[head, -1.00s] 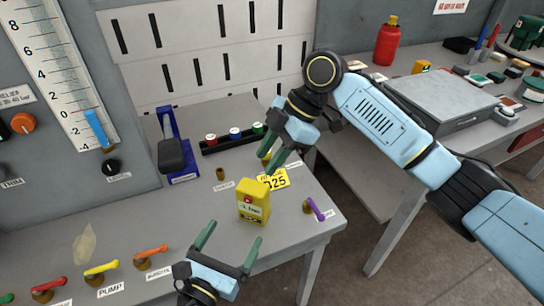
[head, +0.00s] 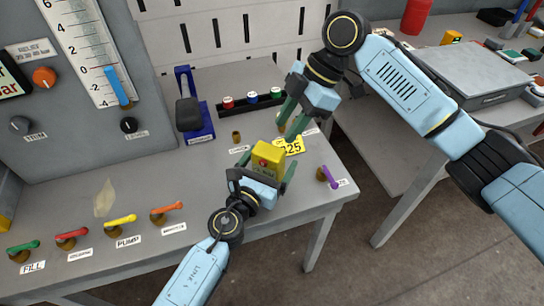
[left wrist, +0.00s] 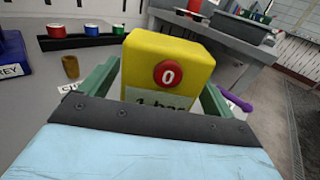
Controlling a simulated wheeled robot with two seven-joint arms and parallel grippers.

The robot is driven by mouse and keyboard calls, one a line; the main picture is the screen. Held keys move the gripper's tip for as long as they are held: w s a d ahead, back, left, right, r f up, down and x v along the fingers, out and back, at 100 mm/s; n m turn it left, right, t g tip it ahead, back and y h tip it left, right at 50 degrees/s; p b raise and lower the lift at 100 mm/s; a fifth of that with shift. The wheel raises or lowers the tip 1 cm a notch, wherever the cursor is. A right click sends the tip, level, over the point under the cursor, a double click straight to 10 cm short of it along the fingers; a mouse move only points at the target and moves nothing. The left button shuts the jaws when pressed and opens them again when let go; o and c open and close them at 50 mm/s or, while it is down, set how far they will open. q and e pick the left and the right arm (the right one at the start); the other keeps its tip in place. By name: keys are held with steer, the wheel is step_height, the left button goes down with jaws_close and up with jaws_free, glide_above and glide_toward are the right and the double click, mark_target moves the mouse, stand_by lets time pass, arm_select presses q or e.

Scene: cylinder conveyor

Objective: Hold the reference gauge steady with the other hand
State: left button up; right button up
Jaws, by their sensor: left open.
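The reference gauge is a yellow block (head: 268,158) with a red button marked 0 and a pale label. It stands on the grey bench, and it also fills the middle of the left wrist view (left wrist: 167,65). My left gripper (head: 268,182) is open, with one green finger on each side of the block; I cannot tell whether they touch it. The gripper hides the block's lower part in the head view. My right gripper (head: 289,118) is just behind the block, its green fingers pointing down near a yellow tag (head: 292,146); what lies between them is unclear.
A rack with red, blue and green caps (head: 252,99) and a blue stand (head: 194,110) are behind. A purple-handled valve (head: 328,176) is to the right. Colored lever valves (head: 120,222) line the front left. The panel gauge (head: 85,45) is at the left.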

arm_select(q)
steer(key=shift+w+d, duration=0.25)
steer(key=shift+w, duration=0.45)
steer(key=c, duration=1.1)
steer(key=o, duration=0.5)
steer(key=c, duration=0.5)
steer(key=shift+c, duration=0.3)
arm_select(e)
steer(key=shift+c, duration=0.7)
jaws_close()
